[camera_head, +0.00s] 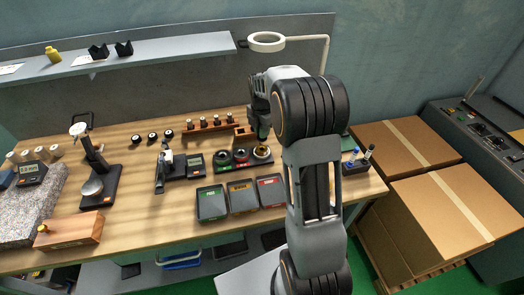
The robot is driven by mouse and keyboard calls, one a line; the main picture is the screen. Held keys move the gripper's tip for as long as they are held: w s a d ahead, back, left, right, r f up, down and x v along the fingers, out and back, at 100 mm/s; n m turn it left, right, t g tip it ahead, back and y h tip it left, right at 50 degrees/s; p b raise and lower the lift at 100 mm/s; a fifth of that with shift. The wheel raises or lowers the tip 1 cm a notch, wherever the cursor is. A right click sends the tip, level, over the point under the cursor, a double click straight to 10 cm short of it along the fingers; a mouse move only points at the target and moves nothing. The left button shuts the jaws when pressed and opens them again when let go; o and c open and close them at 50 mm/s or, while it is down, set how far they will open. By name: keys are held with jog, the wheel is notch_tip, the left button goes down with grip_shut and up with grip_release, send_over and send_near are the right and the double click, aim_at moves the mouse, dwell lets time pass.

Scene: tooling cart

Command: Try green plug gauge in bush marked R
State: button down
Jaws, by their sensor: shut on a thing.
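My gripper (262,136) points down above the right-hand end of the row of bushes. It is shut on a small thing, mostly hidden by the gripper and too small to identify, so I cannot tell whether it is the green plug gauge. The row has three round bushes on a dark base: a left bush (223,156), a middle bush (241,154) and a right bush (262,152). The held thing is over or at the right bush; I cannot tell if it is inside. The bush letters are too small to read, so R cannot be picked out.
A wooden rack (210,131) with several gauges stands behind the bushes. Green (211,204), amber (242,197) and red (270,191) labelled trays lie in front. A dial stand (97,170) is at left. A ring lamp (266,41) hangs behind my arm.

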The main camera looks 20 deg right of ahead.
jog(key=shift+r+p, duration=1.85)
jog(key=shift+r, duration=0.65)
